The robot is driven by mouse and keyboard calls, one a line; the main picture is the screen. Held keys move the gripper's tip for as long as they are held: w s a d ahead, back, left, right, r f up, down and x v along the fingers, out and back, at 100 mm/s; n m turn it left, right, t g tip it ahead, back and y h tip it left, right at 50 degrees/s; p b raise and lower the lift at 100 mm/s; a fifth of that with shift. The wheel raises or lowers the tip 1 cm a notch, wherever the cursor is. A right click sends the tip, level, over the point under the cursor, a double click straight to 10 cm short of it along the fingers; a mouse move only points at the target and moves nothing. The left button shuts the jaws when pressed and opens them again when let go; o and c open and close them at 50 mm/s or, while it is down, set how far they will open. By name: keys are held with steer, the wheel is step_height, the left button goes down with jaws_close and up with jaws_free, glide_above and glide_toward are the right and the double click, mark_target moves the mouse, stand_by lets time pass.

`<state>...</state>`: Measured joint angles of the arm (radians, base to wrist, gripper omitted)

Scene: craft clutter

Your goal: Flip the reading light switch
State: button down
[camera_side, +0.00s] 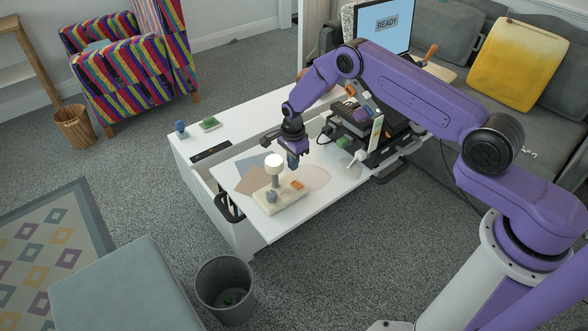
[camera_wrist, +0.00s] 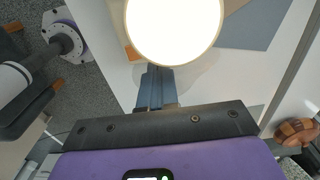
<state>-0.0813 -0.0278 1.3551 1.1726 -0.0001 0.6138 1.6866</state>
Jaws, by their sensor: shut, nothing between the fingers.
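The reading light has a cream base (camera_side: 267,199) on the white table, with a short stem and a round white head (camera_side: 274,161). An orange switch (camera_side: 297,185) sits on the base's right end; a grey knob (camera_side: 271,197) is near its front. In the wrist view the head (camera_wrist: 174,28) is a bright white disc covering much of the base. A bit of orange (camera_wrist: 132,53) shows at its lower left. My gripper (camera_side: 293,164) points down just right of the head, above the switch end. Its fingers (camera_wrist: 156,85) are shut and empty; contact with the light is not visible.
Brown and blue-grey sheets (camera_side: 252,179) lie left of the light. Stacked dark equipment (camera_side: 362,130) stands behind and right of my gripper. An open gap runs along the table's left side. The table's front right (camera_side: 318,195) is clear.

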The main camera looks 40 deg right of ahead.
step_height(320, 180, up, 10)
steer(key=w, duration=0.2)
steer(key=shift+r, duration=0.25)
